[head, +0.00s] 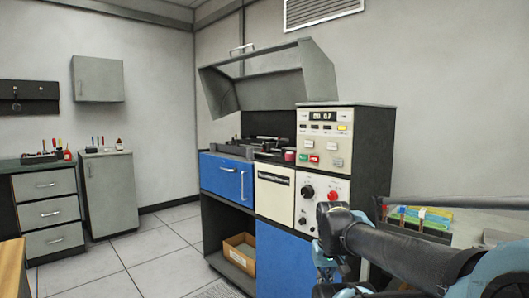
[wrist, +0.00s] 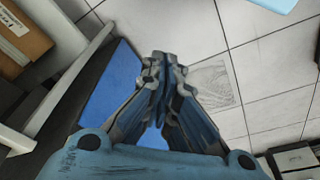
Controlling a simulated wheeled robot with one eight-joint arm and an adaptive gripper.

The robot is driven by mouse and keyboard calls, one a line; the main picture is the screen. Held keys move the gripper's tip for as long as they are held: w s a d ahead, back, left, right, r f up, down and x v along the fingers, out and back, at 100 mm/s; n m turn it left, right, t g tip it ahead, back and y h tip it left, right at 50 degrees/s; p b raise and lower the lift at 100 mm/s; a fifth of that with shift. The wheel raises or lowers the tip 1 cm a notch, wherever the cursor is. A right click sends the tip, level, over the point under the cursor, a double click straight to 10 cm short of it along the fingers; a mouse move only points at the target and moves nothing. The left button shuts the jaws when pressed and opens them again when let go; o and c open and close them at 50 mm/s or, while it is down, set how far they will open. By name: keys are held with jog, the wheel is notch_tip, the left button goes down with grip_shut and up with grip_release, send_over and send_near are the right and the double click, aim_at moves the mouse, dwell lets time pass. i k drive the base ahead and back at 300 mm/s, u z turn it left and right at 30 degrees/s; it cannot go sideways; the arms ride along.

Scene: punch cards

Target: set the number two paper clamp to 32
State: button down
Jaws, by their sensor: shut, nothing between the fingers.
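The card machine (head: 375,150) stands against the back wall, with a raised grey hood (head: 270,75) over its left part. Its lower white panel (head: 340,215) carries black round knobs (head: 308,191). No number marks are readable, and I cannot tell which part is the number two paper clamp. My gripper (wrist: 160,80) is shut and empty in the wrist view, its fingers together above the floor. In the head view my arm crosses the lower right and covers part of the machine front; the fingertips are not clear there.
A cardboard box (head: 229,255) sits on the machine's low shelf. A blue drawer (head: 225,180) and blue lower panel (head: 284,262) front the machine. Colourful items (head: 425,217) lie on a surface at right. Grey cabinets (head: 108,190) stand at left; tiled floor (head: 110,262) between is clear.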

aim_at(266, 147)
jog(key=u, duration=1.65)
jog(key=k, duration=0.65)
jog(key=z, duration=0.9)
jog(key=i, duration=1)
jog(key=u, duration=0.05)
